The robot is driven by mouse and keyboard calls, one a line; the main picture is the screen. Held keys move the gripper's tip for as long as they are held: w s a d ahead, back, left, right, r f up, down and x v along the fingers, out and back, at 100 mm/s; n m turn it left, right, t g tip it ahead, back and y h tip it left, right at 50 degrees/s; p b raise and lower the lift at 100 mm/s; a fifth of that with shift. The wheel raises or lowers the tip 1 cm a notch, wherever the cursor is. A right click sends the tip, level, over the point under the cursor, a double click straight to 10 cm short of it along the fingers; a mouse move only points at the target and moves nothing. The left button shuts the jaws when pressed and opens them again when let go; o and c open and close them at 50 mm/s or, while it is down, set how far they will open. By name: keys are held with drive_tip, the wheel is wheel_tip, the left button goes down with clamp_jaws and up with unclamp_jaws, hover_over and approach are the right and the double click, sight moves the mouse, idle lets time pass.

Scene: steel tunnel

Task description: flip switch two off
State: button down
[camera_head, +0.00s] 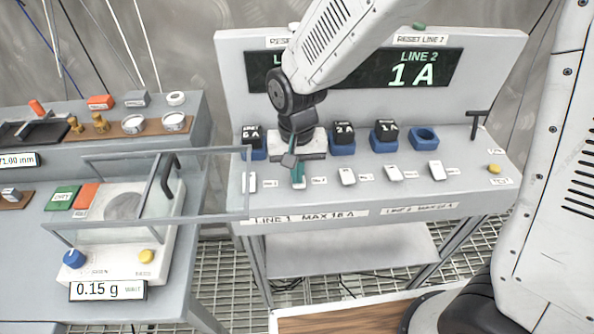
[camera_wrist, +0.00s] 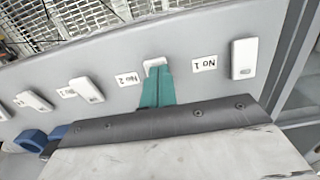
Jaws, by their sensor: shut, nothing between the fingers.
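A row of white rocker switches runs along the front of the grey console. Switch two (camera_wrist: 153,63), beside the "No 2" label (camera_wrist: 128,79), is mostly covered by my fingers in the wrist view. My gripper (camera_head: 298,178) points down at it with teal fingertips, which also show in the wrist view (camera_wrist: 157,82). The fingers are shut and empty. They overlap the switch; I cannot tell whether they touch it or which way it is tipped. Switch one (camera_head: 249,183) and the third switch (camera_head: 347,176) stand clear on either side.
Black plugs marked 2A (camera_head: 344,132) and 1A (camera_head: 384,132) sit in blue sockets behind the switches. The line 2 display (camera_head: 418,69) reads 1 A; my arm hides most of line 1's. A glass-framed scale (camera_head: 125,225) stands left. A yellow button (camera_head: 494,169) is at right.

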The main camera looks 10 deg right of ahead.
drive_tip(key=shift+s+f, duration=0.2)
drive_tip(key=shift+f, duration=0.05)
drive_tip(key=shift+w, duration=0.1)
drive_tip(key=shift+w+r, duration=0.15)
drive_tip(key=shift+w, duration=0.65)
drive_tip(key=shift+r, duration=0.15)
wheel_tip(320, 180, up, 14)
drive_tip(key=shift+w, duration=0.25)
